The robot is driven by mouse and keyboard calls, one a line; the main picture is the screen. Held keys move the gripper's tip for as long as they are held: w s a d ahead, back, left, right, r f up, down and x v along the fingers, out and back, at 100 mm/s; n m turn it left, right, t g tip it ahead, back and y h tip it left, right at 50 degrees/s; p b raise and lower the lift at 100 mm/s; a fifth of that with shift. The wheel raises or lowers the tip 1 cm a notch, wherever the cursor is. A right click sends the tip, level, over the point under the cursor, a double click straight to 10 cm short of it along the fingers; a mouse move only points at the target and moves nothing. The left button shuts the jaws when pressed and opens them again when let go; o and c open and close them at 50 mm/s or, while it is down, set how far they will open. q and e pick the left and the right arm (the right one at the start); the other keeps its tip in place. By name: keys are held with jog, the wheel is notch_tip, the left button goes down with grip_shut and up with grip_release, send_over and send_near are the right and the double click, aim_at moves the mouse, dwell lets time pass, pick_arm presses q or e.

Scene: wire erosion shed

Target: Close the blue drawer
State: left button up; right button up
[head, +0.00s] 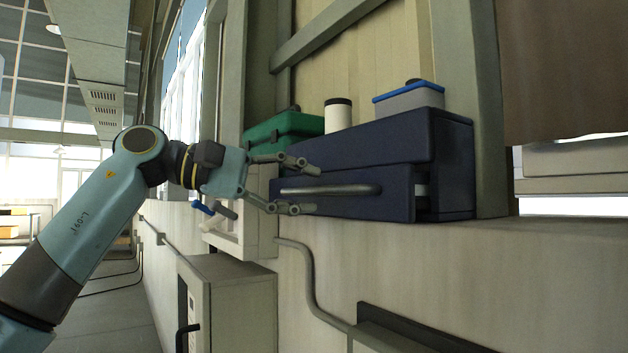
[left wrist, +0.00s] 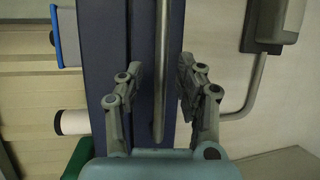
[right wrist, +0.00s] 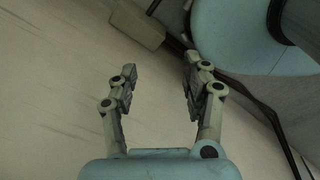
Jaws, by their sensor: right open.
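The dark blue drawer (head: 395,197) sits low in a dark blue cabinet (head: 448,145) on a ledge. It stands partly out, with a gap along its right side. Its grey bar handle (head: 360,189) runs along the front. My left gripper (head: 315,190) is open at the handle's left part, one finger above it and one below. In the left wrist view the handle (left wrist: 160,60) passes between the spread fingers; I cannot tell if they touch it. My right gripper (right wrist: 160,85) is open and empty in the right wrist view, and does not show in the head view.
A green case (head: 283,128), a white cylinder with a dark lid (head: 338,117) and a grey box with a blue rim (head: 408,98) stand behind or on the cabinet. A pipe (head: 310,275) and a wall cabinet (head: 235,305) are below the ledge.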

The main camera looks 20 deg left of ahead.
pick_arm(q)
jog(key=shift+x, duration=1.1)
grip_shut()
jog(key=shift+w, duration=0.1)
